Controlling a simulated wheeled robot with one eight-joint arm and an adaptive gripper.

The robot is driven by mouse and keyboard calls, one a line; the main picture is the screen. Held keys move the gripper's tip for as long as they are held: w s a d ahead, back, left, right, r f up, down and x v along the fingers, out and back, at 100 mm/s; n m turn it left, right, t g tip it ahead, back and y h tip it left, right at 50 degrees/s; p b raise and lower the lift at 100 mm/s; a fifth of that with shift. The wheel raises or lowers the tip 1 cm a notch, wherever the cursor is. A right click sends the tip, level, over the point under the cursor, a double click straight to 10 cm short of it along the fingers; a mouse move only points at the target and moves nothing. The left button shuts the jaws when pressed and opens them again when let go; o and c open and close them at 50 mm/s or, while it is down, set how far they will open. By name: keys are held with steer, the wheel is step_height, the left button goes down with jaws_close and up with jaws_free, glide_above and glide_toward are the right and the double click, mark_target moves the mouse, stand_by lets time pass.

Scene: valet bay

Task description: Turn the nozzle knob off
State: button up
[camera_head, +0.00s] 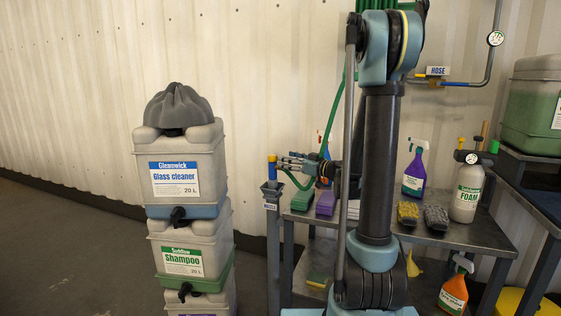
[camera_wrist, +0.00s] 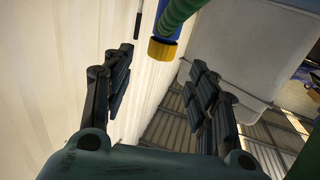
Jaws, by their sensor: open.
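The nozzle (camera_head: 272,171) stands upright in a post holder with a "NOZZLE" label, blue with a yellow end on top. In the wrist view its blue body (camera_wrist: 168,22) and yellow collar (camera_wrist: 162,50) show at the top centre, with the green hose beside it. The yellow collar looks like the knob; its setting cannot be read. My gripper (camera_head: 288,164) is just right of the nozzle, with its fingers pointing left towards it. In the wrist view my gripper (camera_wrist: 156,75) is open and empty. The yellow collar lies beyond the gap between the fingers, with no contact visible.
A stack of jugs, with glass cleaner (camera_head: 176,178) on top, stands close left of the nozzle post. A metal table (camera_head: 462,235) with bottles and brushes stands behind my arm. The green hose (camera_head: 332,125) hangs near my gripper. The floor at left is clear.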

steer(key=shift+v, duration=1.7)
steer(key=s+f+m+g+h, duration=0.2)
steer(key=s+f+g+h, duration=0.15)
steer(key=s, duration=0.45)
steer(key=s+f+m+g+h, duration=0.25)
steer(key=s+f, duration=0.25)
steer(key=s, duration=0.4)
steer(key=s+d+f+m+g+h, duration=0.1)
steer(key=s+d+f+m+h, duration=0.1)
steer(key=s+d, duration=0.5)
steer(key=s+d+f+m+g+h, duration=0.1)
steer(key=s+d+f+m+h, duration=0.2)
steer(key=s, duration=0.6)
steer(key=d+f+h, duration=0.2)
steer(key=d+h, duration=0.1)
steer(key=d, duration=0.1)
steer(key=shift+s+d+f+m+g, duration=0.2)
steer(key=shift+d+m+g, duration=0.05)
steer(key=shift+m+g, duration=0.15)
